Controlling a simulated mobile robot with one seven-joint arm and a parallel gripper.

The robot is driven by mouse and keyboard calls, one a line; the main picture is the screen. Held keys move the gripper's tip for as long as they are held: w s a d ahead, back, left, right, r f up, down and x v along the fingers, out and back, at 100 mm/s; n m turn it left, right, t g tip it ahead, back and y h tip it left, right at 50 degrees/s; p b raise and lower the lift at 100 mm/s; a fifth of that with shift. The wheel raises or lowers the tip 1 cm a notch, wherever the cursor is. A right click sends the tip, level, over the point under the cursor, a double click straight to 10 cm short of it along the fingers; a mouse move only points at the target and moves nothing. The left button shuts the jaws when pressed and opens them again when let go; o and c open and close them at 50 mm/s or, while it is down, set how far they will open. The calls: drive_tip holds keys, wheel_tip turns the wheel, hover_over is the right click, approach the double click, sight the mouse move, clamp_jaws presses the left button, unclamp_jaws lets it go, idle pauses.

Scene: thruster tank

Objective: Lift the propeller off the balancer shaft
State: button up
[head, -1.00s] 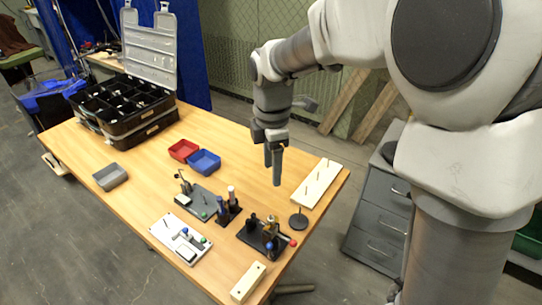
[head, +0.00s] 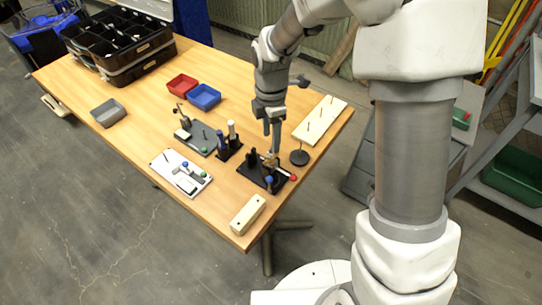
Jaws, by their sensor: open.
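A black stand (head: 249,174) sits near the right front part of the wooden table. A small brass-coloured part (head: 270,160), which looks like the propeller, is on it, with a blue-topped and a red-topped piece beside it. The shaft itself is too small to make out. My gripper (head: 273,146) points down, open, just above and partly in front of the brass part. I cannot tell whether the fingers are around it or touching it.
A dark disc with a peg (head: 299,158) and a pegged wooden board (head: 312,129) lie close right. A tool block (head: 230,153), grey plate (head: 203,147) and white plate (head: 170,182) are left. A pale block (head: 247,215) is in front. Red (head: 182,86) and blue (head: 204,97) bins stand behind.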

sight(271, 156)
drive_tip(key=f, duration=0.2)
drive_tip(key=s+f, duration=0.1)
drive_tip(key=f, duration=0.1)
drive_tip(key=shift+f+b, duration=0.25)
drive_tip(key=shift+b, duration=0.05)
drive_tip(key=shift+f, duration=0.4)
clamp_jaws()
